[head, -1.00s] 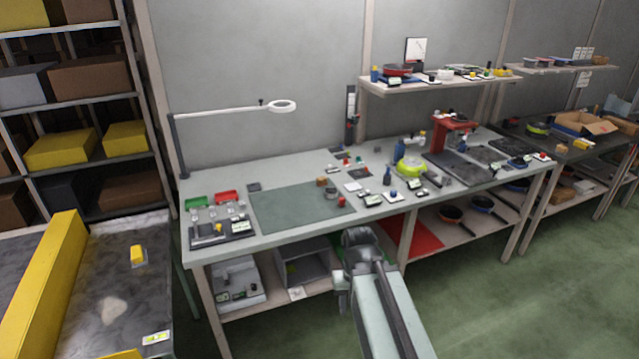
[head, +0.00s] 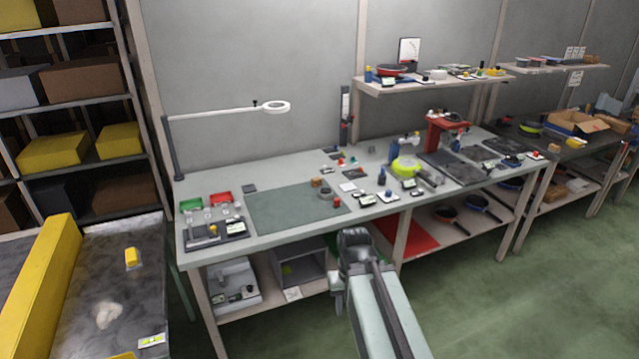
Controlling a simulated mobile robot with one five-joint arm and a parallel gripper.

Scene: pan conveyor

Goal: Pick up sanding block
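A small brown block (head: 316,182), which looks like the sanding block, sits at the back edge of the green mat (head: 285,215) on the workbench. It is too small to be sure of. A dark grey round piece and a small red piece (head: 337,201) lie just to its right. My gripper (head: 352,240) is at the front edge of the bench, right of the mat and well apart from the block. Its fingers are hidden behind the wrist, so I cannot see whether it is open or shut.
A magnifier lamp (head: 275,107) reaches over the bench. Tools crowd the right side, with a red press (head: 445,130). A conveyor (head: 100,310) stands at left.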

